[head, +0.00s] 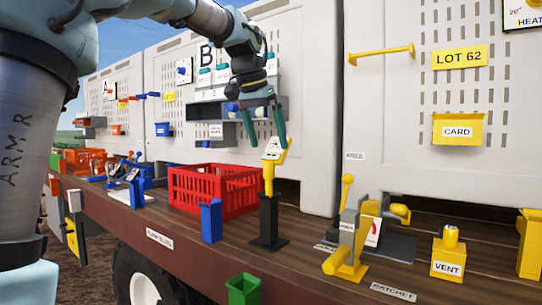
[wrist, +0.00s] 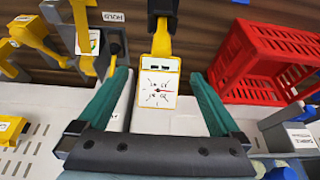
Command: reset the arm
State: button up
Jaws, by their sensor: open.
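My gripper (head: 265,132) hangs from my arm with its two green fingers pointing down, apart and empty. It is just above a yellow stand with a small white dial (head: 271,147), which rises from a black post (head: 268,220). In the wrist view my gripper (wrist: 155,78) shows its fingers spread on either side of the dial face (wrist: 158,88). The dial has a red needle. I cannot tell from the wrist view how far the dial is from the fingers, but I see no contact.
A red crate (head: 215,190) stands left of the post on the wooden deck (head: 300,262). A blue block (head: 211,220) is in front of it. A yellow lever device (head: 350,235) and a VENT box (head: 447,258) stand right. White panels (head: 405,130) rise behind.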

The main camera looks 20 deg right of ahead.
jog(key=w+v, duration=0.1)
jog(key=v, duration=0.4)
jog(key=w+a+f+n+y, duration=0.1)
jog(key=w+a+f+n, duration=0.15)
jog(key=a+f, duration=0.65)
jog(key=w+a+f+n+y, duration=0.1)
jog(key=a+f+n, duration=0.2)
jog(key=a+f, duration=0.55)
jog(key=s+a+f+n+y, duration=0.1)
jog(key=s+a+f+n, duration=0.1)
jog(key=s+a+f, duration=0.4)
jog(key=s+a+f+n, duration=0.3)
jog(key=s+a+f, duration=0.4)
jog(key=f, duration=0.7)
jog(key=shift+s+a+f+g+y, duration=0.2)
jog(key=shift+a+f+g+y, duration=0.15)
jog(key=shift+a, duration=0.85)
jog(key=shift+n, duration=0.25)
